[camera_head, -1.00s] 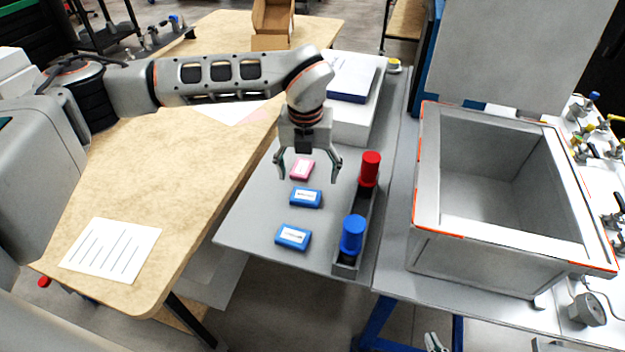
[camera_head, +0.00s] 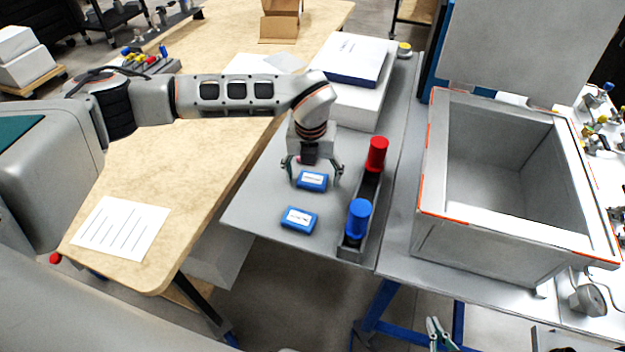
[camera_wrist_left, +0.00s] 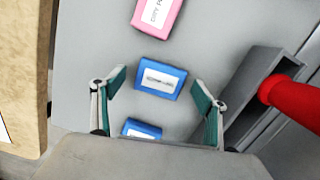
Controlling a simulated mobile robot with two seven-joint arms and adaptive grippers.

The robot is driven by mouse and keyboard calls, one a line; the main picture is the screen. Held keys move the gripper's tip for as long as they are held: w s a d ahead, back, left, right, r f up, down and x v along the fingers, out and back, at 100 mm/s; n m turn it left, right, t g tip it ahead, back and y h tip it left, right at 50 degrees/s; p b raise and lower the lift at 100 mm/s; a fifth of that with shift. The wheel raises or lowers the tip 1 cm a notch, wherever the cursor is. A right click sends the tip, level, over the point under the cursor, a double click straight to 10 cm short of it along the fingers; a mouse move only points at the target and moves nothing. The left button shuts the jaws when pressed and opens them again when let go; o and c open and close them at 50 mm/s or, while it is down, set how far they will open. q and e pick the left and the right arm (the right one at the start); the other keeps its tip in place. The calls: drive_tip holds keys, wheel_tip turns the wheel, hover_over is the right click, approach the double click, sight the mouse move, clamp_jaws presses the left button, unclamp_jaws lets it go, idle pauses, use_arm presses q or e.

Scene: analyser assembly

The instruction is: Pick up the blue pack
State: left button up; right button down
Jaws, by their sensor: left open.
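Two blue packs with white labels lie flat on the grey table. The farther blue pack (camera_head: 312,181) is just below my left gripper (camera_head: 314,176), which is open and empty above it. In the left wrist view this blue pack (camera_wrist_left: 160,79) shows between the open fingertips (camera_wrist_left: 160,86), apart from both. The nearer blue pack (camera_head: 299,219) lies closer to the front edge; in the wrist view this pack (camera_wrist_left: 142,129) is partly hidden by the gripper body. My right gripper (camera_head: 438,335) shows only partly at the bottom edge; its opening is unclear.
A pink pack (camera_wrist_left: 158,14) lies beyond the farther blue pack, mostly hidden in the head view. A grey rack (camera_head: 349,246) with a red-capped (camera_head: 377,153) and a blue-capped cylinder (camera_head: 358,217) stands to the right. A white box (camera_head: 352,100) is behind; a large grey bin (camera_head: 470,250) is further right.

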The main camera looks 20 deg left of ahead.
use_arm(q)
drive_tip(key=c, duration=1.2)
drive_tip(key=shift+r, duration=0.2)
